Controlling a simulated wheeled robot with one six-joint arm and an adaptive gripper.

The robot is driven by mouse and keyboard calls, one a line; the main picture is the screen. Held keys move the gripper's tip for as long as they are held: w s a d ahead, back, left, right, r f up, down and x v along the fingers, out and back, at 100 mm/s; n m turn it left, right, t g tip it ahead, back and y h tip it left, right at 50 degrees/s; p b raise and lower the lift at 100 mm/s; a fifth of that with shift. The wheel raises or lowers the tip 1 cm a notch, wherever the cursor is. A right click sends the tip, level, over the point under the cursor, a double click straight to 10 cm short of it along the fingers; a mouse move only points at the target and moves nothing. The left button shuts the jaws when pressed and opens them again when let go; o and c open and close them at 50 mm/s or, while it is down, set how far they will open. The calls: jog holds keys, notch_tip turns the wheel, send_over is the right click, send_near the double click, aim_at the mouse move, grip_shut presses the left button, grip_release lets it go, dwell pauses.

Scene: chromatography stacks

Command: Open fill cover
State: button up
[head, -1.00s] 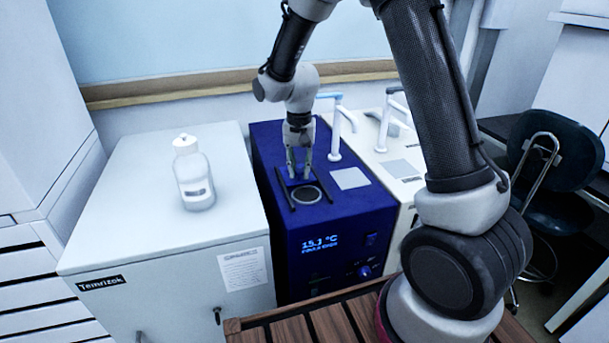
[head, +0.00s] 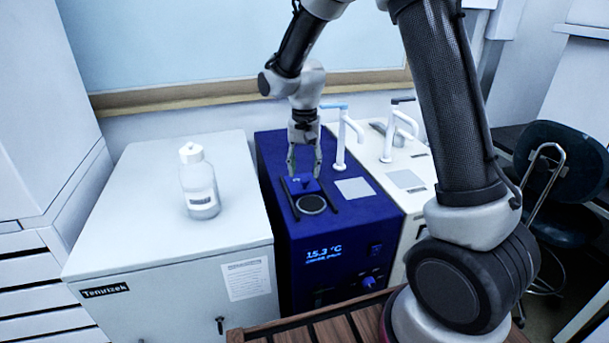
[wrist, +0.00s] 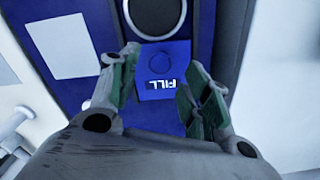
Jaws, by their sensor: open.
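The fill cover (head: 303,184) is a blue sliding lid between two dark rails on top of the dark blue chiller (head: 335,228). In the wrist view the cover (wrist: 160,62) bears the word FILL and a round mark. It lies behind the ringed round fill opening (head: 311,204), which shows uncovered in the head view; the opening (wrist: 157,14) is cut by the top edge of the wrist view. My gripper (head: 304,175) is open just above the cover. In the wrist view its fingers (wrist: 158,88) stand on either side of the cover, with nothing gripped.
A white bottle (head: 199,184) stands on the white cabinet (head: 130,235) left of the chiller. A white tap (head: 343,142) with a blue top rises right of my gripper. A second white unit (head: 405,180) adjoins on the right.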

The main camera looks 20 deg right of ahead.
aim_at(306, 180)
notch_tip(306, 180, up, 9)
jog(key=shift+f, duration=0.2)
jog(key=s+d+r+n+t, duration=0.1)
jog(key=s+d+r, duration=0.2)
jog(key=s, duration=0.6)
jog(key=s+d+r+n+t, duration=0.2)
jog(key=s+d+r, duration=0.1)
jog(key=s+d, duration=0.4)
jog(key=s+d+r+n+t, duration=0.1)
jog(key=s+d+r, duration=0.2)
jog(key=s, duration=0.9)
jog(key=shift+d+r, duration=0.2)
jog(key=shift+d, duration=0.8)
